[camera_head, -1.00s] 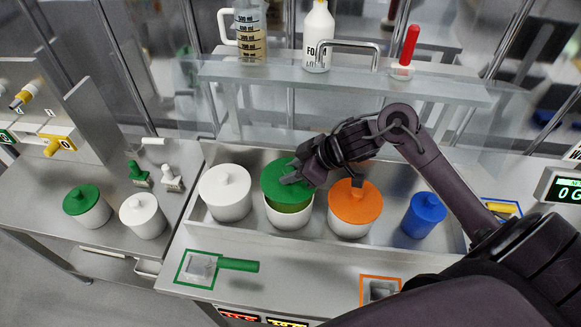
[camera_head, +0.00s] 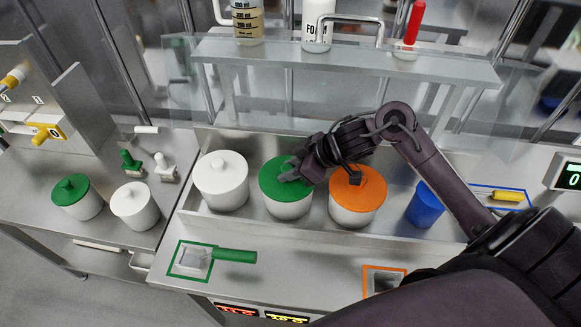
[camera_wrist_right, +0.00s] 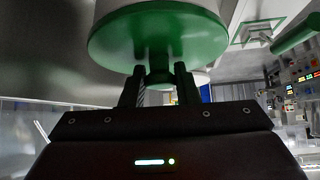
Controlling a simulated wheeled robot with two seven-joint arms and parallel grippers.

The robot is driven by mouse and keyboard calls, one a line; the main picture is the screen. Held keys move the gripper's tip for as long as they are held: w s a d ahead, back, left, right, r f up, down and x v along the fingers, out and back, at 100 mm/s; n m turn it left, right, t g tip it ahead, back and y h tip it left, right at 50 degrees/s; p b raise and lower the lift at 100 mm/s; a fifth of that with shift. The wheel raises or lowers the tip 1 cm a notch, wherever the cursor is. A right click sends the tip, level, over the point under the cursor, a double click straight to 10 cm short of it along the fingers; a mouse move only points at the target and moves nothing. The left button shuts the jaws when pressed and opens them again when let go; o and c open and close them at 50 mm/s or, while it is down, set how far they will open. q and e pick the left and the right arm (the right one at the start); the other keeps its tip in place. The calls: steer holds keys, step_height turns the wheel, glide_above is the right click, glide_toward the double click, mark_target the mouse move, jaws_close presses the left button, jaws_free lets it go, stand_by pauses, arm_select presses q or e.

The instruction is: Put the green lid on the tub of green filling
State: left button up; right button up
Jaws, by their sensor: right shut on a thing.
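The green lid (camera_head: 272,182) lies over the mouth of a white tub (camera_head: 289,208) in the steel tray, between the white-lidded and orange-lidded tubs. It looks level, and no green filling shows now. My right gripper (camera_head: 292,172) is shut on the lid's knob. In the right wrist view the green lid (camera_wrist_right: 158,50) spans the tub (camera_wrist_right: 112,8), with the gripper fingers (camera_wrist_right: 158,80) either side of its knob. Whether the lid is fully seated cannot be told. My left gripper is not in view.
In the tray stand a white-lidded tub (camera_head: 221,187), an orange-lidded tub (camera_head: 356,210) and a blue container (camera_head: 424,205). Another green-lidded tub (camera_head: 80,204) and a white one (camera_head: 135,209) stand on the left counter. A green-handled scoop (camera_head: 235,255) lies in front. A raised shelf (camera_head: 345,60) runs behind.

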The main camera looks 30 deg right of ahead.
steer(key=shift+p, duration=0.6)
stand_by(0.8)
steer(key=shift+f, duration=0.15)
stand_by(0.9)
steer(key=shift+p, duration=0.55)
stand_by(0.5)
steer(key=o, duration=1.4)
step_height(320, 180, up, 5)
steer(key=p, duration=0.5)
steer(key=shift+p, duration=0.3)
steer(key=shift+r, duration=1)
